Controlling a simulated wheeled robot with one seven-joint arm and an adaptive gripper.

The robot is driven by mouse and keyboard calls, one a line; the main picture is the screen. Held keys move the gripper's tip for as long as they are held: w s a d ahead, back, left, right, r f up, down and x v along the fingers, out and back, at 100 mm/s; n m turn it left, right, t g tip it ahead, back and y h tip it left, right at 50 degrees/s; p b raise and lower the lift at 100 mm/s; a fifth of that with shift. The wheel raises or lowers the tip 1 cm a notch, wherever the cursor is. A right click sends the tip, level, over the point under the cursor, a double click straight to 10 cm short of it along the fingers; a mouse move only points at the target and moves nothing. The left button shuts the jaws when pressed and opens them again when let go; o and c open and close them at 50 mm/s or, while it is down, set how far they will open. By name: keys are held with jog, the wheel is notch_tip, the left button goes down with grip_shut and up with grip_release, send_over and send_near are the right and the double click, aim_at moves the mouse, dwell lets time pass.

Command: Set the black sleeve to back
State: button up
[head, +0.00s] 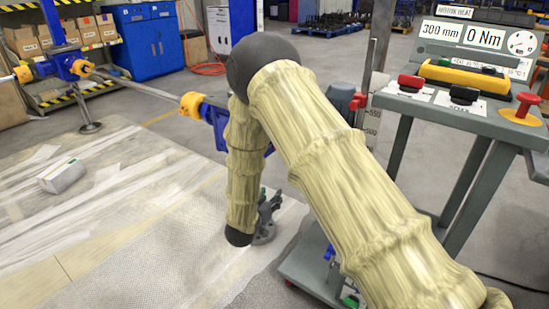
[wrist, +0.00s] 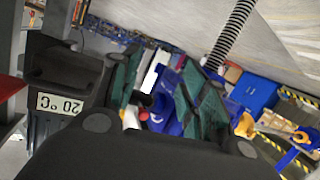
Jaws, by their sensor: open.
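I cannot surely pick out the black sleeve in either view. My gripper (head: 268,203) is low beside my bent arm in the head view, above the pale sheet on the floor. In the wrist view my gripper (wrist: 163,64) is open, its green-padded fingers apart with nothing held between them. A blue jack body (wrist: 170,112) with a small red part shows beyond and between the fingers. In the head view a blue jack housing (head: 213,118) with a yellow collar is partly hidden behind my arm. My arm may hide more of it.
A grey control stand (head: 510,125) at right carries a red knob (head: 411,82), a black knob (head: 464,94) and a red button (head: 525,104). Another blue jack (head: 68,66) stands at left, joined by a shaft. A white box (head: 62,176) lies on the open sheeted floor.

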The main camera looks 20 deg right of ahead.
jog(key=w+a+r+m+g+h+b, duration=0.1)
jog(key=w+a+r+m+h, duration=0.15)
jog(key=r, duration=0.35)
jog(key=w+a+r+m+h+b, duration=0.1)
jog(key=w+r+m+h, duration=0.15)
jog(key=r, duration=0.35)
jog(key=b+x, duration=0.2)
jog(key=x, duration=0.9)
jog(key=shift+w, duration=0.2)
jog(key=shift+f, duration=0.1)
grip_shut()
jog(key=shift+d, duration=0.1)
